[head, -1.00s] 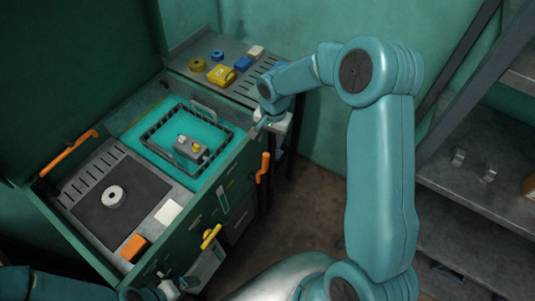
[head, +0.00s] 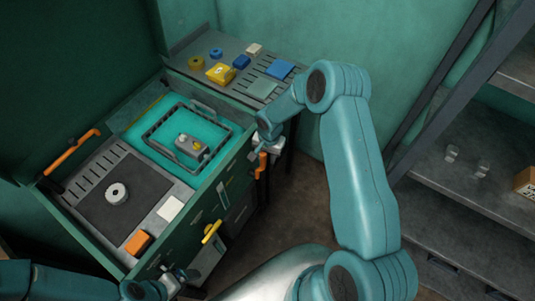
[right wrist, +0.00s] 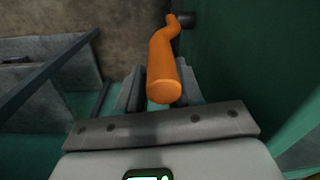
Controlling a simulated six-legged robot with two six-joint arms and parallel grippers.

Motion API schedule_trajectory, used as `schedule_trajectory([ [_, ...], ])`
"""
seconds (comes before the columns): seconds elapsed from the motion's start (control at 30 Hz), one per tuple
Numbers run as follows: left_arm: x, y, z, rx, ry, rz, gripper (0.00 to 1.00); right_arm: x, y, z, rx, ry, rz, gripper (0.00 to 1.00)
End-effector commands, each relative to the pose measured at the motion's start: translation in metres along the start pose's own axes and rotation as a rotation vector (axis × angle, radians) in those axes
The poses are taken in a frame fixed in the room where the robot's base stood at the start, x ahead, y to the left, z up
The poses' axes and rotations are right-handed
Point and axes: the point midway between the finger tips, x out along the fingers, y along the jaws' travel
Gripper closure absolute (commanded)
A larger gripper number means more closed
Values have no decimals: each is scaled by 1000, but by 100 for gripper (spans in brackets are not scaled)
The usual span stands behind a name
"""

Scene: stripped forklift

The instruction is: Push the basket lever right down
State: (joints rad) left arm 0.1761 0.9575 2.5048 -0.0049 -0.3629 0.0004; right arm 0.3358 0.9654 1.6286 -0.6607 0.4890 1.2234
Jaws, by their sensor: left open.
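An orange lever (head: 262,165) stands upright on the bench's front side, near the dark wire basket (head: 152,141) in the teal basin; I take it as the basket lever. In the right wrist view the orange lever (right wrist: 163,80) points its rounded end at the camera. My right gripper (head: 262,150) is at the lever's upper end. Its fingers (right wrist: 160,90) show on both sides of the lever and look apart; contact is unclear. My left gripper (head: 178,279) is open and empty, low in the head view, below the yellow lever (head: 211,233).
Another orange lever (head: 72,153) is at the bench's far left. A grey block with knobs (head: 190,147) is in the basket. Small coloured parts lie on the back shelf (head: 270,68). A metal rack (head: 470,195) stands at the right. Floor between is free.

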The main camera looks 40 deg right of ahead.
Motion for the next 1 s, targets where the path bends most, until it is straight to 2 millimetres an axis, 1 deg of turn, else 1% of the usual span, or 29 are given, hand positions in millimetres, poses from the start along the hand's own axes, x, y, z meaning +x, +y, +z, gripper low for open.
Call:
schedule_trajectory([
  [0.03, 0, 0, 0, 0, 0, 0, 6, 0, 0, 0, 0, 0, 0, 83],
  [0.07, 0, 0, 0, 0, 0, 0, 6, 0, 0, 0, 0, 0, 1, 93],
  [0.1, 0, 0, 0, 0, 0, 0, 6, 0, 0, 0, 0, -1, 1, 100],
  [1.0, 0, 0, 0, 0, 0, 0, 6, 0, 0, 0, 0, 0, 0, 100],
])
